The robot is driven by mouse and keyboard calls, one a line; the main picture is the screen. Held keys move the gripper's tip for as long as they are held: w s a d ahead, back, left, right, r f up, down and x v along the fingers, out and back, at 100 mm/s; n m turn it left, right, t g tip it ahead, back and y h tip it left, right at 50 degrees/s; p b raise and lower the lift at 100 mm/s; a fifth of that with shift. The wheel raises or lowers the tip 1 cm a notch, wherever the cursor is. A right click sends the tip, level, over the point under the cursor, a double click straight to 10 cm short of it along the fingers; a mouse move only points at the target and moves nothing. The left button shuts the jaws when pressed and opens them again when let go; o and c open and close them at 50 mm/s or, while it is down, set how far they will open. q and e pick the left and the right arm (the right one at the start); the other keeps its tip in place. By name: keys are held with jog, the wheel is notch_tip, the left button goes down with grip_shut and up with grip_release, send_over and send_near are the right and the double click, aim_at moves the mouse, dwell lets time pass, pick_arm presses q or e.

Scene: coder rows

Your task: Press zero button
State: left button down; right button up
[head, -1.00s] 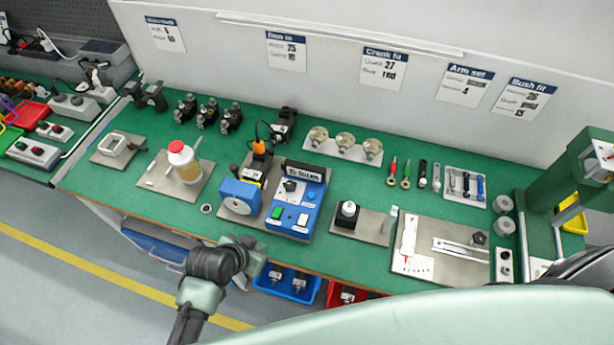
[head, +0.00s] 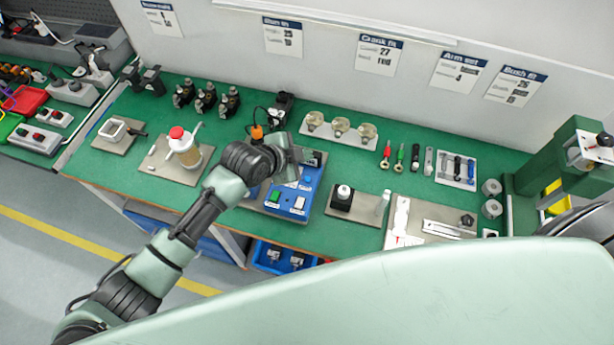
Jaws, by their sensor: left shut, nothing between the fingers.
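A blue tester box (head: 313,189) stands on a metal plate at the middle of the green bench. Its front shows a green button (head: 276,196) and a white button (head: 299,203). A small round blue control (head: 308,178) is higher on its right side. The labels are too small to read, so I cannot tell which one is zero. My left gripper (head: 290,166) is shut and empty, over the upper left part of the box. It hides the dial area and most of the round blue gauge. I cannot tell whether it touches the box. My right gripper is not in view.
Left of the box, a plate holds a bottle with a red cap (head: 176,132). An orange-topped tool (head: 257,132) stands close behind my wrist. A black block with a white top (head: 343,192) stands on a plate to the right. Blue bins (head: 268,258) sit below the bench edge.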

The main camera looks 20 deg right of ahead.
pick_arm(q)
jog(key=shift+d+f, duration=0.1)
jog(key=shift+d, duration=0.05)
jog(key=b, duration=0.7)
send_over(308, 179)
jog(key=f, duration=0.5)
jog(key=a+f, duration=0.1)
jog(key=f, duration=0.2)
jog(key=shift+s, duration=0.15)
jog(key=shift+f+b, duration=0.3)
jog(key=shift+f, duration=0.05)
dwell(0.8)
jog(key=shift+f, duration=0.4)
